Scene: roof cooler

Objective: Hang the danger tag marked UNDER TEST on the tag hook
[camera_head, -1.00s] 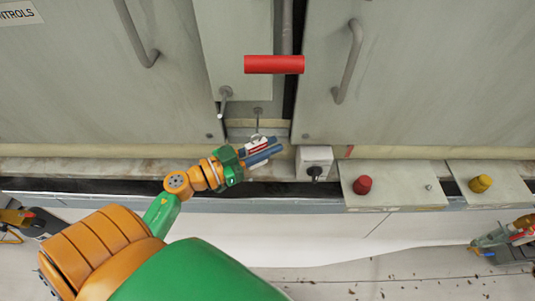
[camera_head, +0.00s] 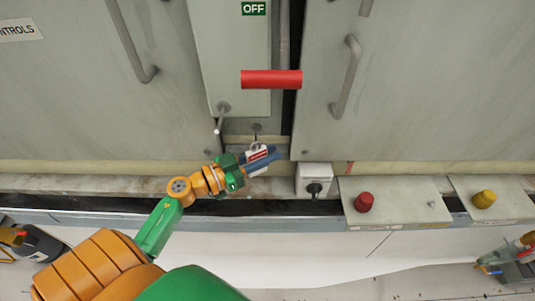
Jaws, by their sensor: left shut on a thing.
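My left gripper (camera_head: 262,159) is in the middle of the head view, shut on a small white tag with a red band (camera_head: 258,152). The blue fingers lie across the tag and hide part of it. Its lettering is too small to read. A thin metal hook (camera_head: 256,128) on the grey panel shows just above the tag. The tag's top is close below the hook; I cannot tell whether they touch.
A red bar handle (camera_head: 271,79) sticks out above the hook. A grey lever (camera_head: 222,116) is to its left. A white switch box (camera_head: 314,180) and boxes with a red button (camera_head: 364,202) and a yellow button (camera_head: 484,199) stand along the ledge to the right.

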